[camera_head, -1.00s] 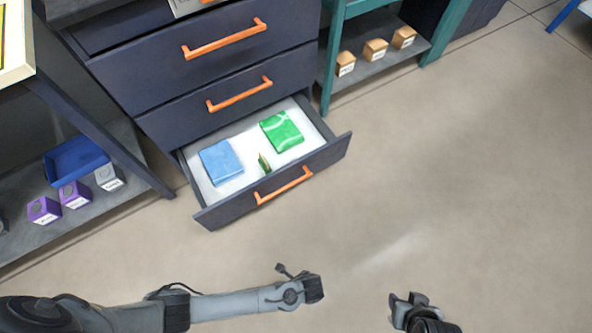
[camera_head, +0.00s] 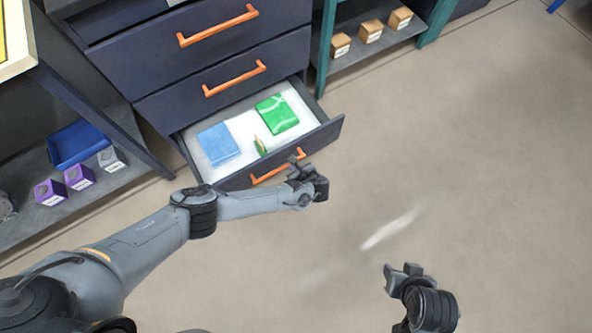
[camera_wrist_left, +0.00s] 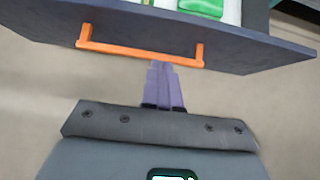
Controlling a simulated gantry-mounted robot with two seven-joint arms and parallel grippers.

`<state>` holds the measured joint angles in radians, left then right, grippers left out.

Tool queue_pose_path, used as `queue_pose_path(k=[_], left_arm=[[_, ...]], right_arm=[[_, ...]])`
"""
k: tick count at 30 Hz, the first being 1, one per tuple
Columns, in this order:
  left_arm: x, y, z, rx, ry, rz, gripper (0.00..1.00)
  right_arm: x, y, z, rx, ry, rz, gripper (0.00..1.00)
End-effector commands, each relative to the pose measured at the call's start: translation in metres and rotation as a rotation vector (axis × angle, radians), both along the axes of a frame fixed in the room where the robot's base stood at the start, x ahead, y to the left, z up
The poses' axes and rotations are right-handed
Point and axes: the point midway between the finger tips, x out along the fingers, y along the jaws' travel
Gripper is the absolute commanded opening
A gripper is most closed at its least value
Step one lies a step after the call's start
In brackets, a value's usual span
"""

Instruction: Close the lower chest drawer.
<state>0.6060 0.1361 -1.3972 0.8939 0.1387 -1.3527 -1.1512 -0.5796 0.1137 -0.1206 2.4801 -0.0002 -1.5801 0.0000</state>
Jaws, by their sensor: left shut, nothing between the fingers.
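The lower chest drawer (camera_head: 325,137) is pulled open at the bottom of the dark chest. Its orange handle (camera_head: 268,175) is partly hidden by my left gripper (camera_head: 297,162). In the left wrist view, the drawer front (camera_wrist_left: 250,48) and handle (camera_wrist_left: 140,50) lie ahead of the left fingers (camera_wrist_left: 163,68). These fingers are shut and empty, with their tips close to the handle's right part; I cannot tell whether they touch it. My right gripper (camera_head: 403,272) is low at the right, away from the chest; its jaw opening is unclear.
The drawer holds a blue packet (camera_head: 217,144), a green packet (camera_head: 277,114) and a small green item (camera_head: 260,145). Two closed-looking drawers with orange handles (camera_head: 235,78) are above. A shelf with purple boxes (camera_head: 79,177) stands left. Floor at right is clear.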

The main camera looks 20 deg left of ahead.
Motion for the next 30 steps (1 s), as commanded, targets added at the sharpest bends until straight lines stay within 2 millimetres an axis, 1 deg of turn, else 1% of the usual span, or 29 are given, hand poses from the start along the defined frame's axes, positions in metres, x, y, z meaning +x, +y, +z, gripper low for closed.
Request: queue_pose_path(k=[1, 6, 9, 13, 18, 23, 30], left_arm=[[0.004, 0.007, -0.014, 0.002, -0.001, 0.004, 0.0], [0.018, 0.024, -0.037, 0.001, -0.001, 0.003, 0.0], [0.025, 0.034, -0.045, 0.001, -0.001, 0.003, 0.0], [0.036, 0.048, -0.041, 0.0, -0.001, 0.002, 0.0], [0.044, 0.058, -0.039, -0.001, 0.0, 0.002, 0.0], [0.047, 0.062, -0.038, 0.0, 0.001, 0.001, 0.0], [0.047, 0.062, -0.038, 0.0, 0.001, 0.001, 0.0]], right_arm=[[0.0, -0.001, -0.014, -0.002, 0.001, 0.002, 0.43], [0.0, -0.002, -0.036, -0.008, 0.002, 0.005, 0.43], [-0.001, -0.003, -0.046, -0.011, 0.002, 0.007, 0.43], [-0.001, -0.003, -0.052, -0.012, 0.003, 0.007, 0.43], [-0.001, -0.003, -0.058, -0.012, 0.002, 0.006, 0.43], [-0.001, -0.002, -0.059, -0.008, 0.002, 0.004, 0.43], [0.0, -0.001, -0.058, -0.003, 0.001, 0.001, 0.43]])
